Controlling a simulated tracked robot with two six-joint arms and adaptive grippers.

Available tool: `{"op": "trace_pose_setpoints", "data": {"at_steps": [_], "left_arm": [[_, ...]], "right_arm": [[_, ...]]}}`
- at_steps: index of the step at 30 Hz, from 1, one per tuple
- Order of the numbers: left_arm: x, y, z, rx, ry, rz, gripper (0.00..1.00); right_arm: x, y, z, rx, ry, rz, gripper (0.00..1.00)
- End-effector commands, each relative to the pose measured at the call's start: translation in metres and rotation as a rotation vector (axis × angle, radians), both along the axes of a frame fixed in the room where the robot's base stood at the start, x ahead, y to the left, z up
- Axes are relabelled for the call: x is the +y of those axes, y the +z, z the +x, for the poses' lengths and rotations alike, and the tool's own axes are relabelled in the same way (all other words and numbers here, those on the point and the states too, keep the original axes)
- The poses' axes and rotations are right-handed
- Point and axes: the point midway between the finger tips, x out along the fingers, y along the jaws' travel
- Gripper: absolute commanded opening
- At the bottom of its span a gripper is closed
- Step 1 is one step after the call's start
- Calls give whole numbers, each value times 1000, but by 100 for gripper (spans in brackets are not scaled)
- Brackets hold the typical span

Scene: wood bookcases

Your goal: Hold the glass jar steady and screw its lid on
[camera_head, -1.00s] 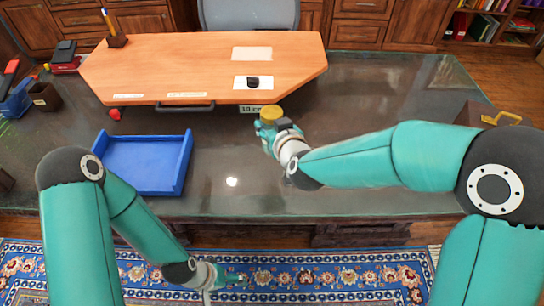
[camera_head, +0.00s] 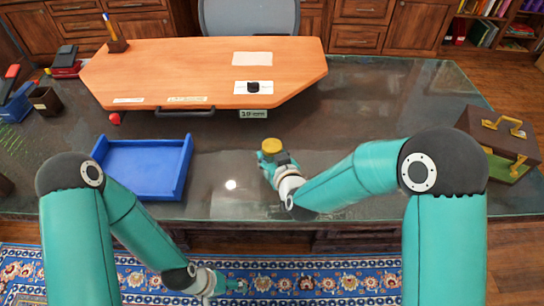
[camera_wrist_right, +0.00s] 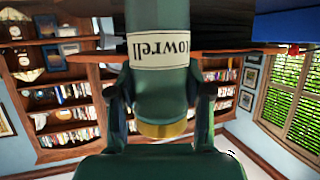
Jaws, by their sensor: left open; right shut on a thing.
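The glass jar (camera_wrist_right: 160,90) looks greenish in the right wrist view, where the picture is upside down and its pale label (camera_wrist_right: 185,50) shows letters. A gold lid or cap (camera_head: 272,145) shows at the jar's top end in the head view; how tightly it sits, I cannot tell. My right gripper (camera_wrist_right: 160,98) is shut on the jar, with a finger on each side, over the dark glass-topped desk. In the head view the gripper and lid hide most of the jar. My left gripper (camera_head: 240,285) is open and empty, low over the rug in front of the desk.
A blue tray (camera_head: 185,180) lies on the desk (camera_head: 330,120) at left. A raised orange wooden board (camera_head: 200,70) with papers stands behind. A brown box with yellow handles (camera_head: 478,125) is at right. The desk's middle right is clear. A patterned rug (camera_head: 330,283) lies in front.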

Motion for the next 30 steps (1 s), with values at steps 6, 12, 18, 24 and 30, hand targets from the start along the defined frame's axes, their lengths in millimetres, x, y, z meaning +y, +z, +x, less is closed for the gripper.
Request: {"op": "trace_pose_setpoints", "data": {"at_steps": [6,12,18,24,30], "left_arm": [[0,0,0,0,0,0,83],[0,-3,0,0,0,0,83],[0,-2,0,0,0,0,83],[0,-2,0,0,0,0,83],[0,0,0,0,0,0,83]], "right_arm": [[0,-4,1,-4,0,1,0],[0,-7,0,-4,0,1,0],[1,-6,0,-1,1,1,75],[1,-6,0,-1,1,1,75],[0,-4,-3,-2,2,0,75]]}}
